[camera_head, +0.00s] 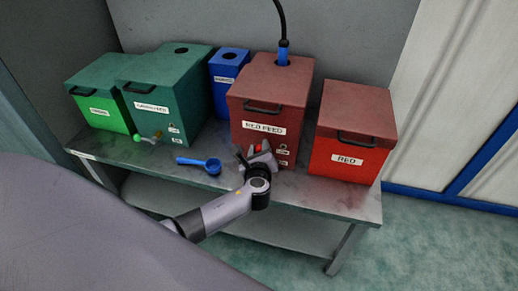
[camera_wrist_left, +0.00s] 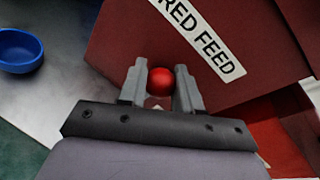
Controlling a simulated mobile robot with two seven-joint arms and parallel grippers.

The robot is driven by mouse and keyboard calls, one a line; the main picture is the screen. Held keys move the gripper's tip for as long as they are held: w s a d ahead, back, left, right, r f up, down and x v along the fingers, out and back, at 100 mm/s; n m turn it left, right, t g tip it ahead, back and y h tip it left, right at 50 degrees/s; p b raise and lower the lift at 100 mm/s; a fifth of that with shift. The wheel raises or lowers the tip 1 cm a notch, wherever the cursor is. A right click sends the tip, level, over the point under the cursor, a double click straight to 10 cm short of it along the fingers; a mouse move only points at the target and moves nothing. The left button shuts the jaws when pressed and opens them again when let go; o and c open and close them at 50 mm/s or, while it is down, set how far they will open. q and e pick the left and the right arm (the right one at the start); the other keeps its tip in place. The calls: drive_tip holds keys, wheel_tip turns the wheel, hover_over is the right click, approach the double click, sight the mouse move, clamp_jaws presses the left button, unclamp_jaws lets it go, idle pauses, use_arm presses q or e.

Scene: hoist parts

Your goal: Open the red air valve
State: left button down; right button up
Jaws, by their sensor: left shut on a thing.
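The dark red box labelled RED FEED (camera_head: 265,105) stands on the bench. A round red knob, the red air valve (camera_wrist_left: 161,82), is at the lower front of this box, below its label. My left gripper (camera_wrist_left: 160,88) is in front of the box with its two fingers on either side of the red knob, shut on it. In the head view the left gripper (camera_head: 259,156) covers most of the valve. How far the valve is turned cannot be told. My right gripper is in neither view.
A blue scoop (camera_head: 213,166) lies on the grey bench (camera_head: 150,157), left of my gripper. A bright red box (camera_head: 345,150) stands to the right. Green boxes (camera_head: 165,95) and a blue box (camera_head: 226,85) stand to the left. A black hose (camera_head: 281,20) with a blue end enters the RED FEED lid.

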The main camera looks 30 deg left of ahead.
use_arm(q)
drive_tip(key=c, duration=0.8)
unclamp_jaws()
drive_tip(key=p+v, duration=0.1)
drive_tip(key=v, duration=0.6)
drive_tip(key=shift+p, duration=0.35)
drive_tip(key=shift+r, duration=0.1)
